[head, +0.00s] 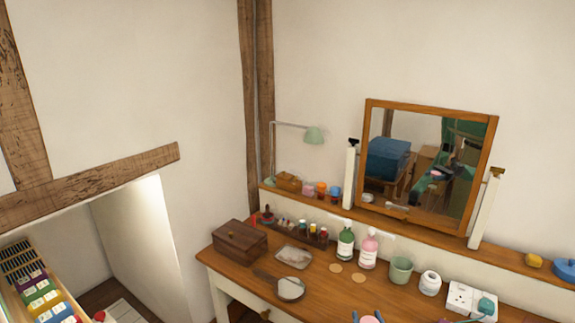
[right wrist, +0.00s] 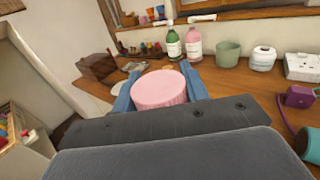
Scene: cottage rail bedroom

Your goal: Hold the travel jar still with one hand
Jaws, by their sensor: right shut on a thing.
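The travel jar (right wrist: 160,90) shows in the right wrist view as a round pink top between two blue fingers. My right gripper (right wrist: 159,92) is shut on it, one finger on each side. The lower part of the jar is hidden behind the gripper body. In the head view only the blue fingertips of my right gripper (head: 369,318) show at the bottom edge, with a bit of pink between them. I cannot tell whether the jar touches the table. My left gripper is in neither view.
The wooden dressing table (head: 335,295) holds a wooden box (head: 240,241), a hand mirror (head: 290,289), green (head: 346,240) and pink (head: 369,248) bottles, a green cup (head: 401,270), a white jar (head: 430,283) and a socket block (head: 470,300). A tilted mirror (head: 485,165) stands behind.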

